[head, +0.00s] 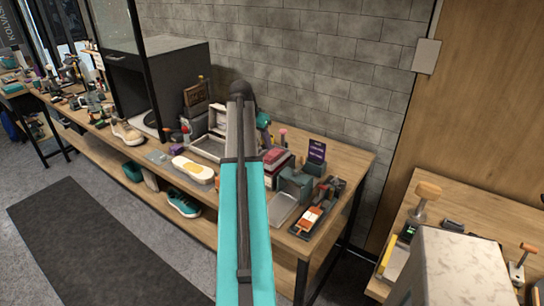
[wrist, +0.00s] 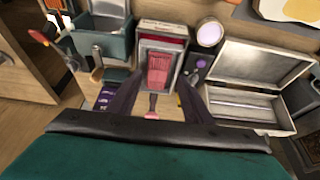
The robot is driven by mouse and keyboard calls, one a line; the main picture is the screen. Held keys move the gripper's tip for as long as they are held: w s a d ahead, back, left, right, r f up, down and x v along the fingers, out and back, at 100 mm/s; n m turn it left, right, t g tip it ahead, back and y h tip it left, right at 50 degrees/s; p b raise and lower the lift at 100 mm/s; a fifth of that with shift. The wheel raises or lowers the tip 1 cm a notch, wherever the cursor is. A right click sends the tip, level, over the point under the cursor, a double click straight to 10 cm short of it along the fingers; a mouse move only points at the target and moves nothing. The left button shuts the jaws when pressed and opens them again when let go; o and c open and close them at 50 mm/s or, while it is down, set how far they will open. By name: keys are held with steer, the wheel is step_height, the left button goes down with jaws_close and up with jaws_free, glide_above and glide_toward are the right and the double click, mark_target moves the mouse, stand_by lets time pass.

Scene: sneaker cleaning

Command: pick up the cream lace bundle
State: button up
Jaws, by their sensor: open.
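I cannot make out a cream lace bundle for certain in either view. My gripper (wrist: 160,78) is open, with its two dark fingers pointing down on either side of a box (wrist: 176,45) that holds a red-pink bundle (wrist: 158,71). I see nothing held between the fingers. I cannot tell how high the fingertips are above the box. In the head view my teal arm covers part of the bench and hides the gripper.
An open metal case (wrist: 262,68) lies right of my fingers, and a grey-teal bin (wrist: 103,42) stands left. A round white-topped jar (wrist: 209,33) is near the box. The wooden bench (head: 345,160) is crowded. A pale tray (head: 193,169) with a yellowish item lies left of my arm.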

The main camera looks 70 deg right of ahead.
mark_target(268, 157)
steer(key=shift+p+x, duration=0.5)
steer(key=shift+x, duration=1.75)
steer(key=shift+p+x, duration=1.1)
steer(key=shift+x, duration=0.3)
steer(key=shift+p+x, duration=0.3)
steer(key=shift+x, duration=0.9)
steer(key=shift+d, duration=0.1)
steer(key=c, duration=0.8)
steer(key=shift+r, duration=0.2)
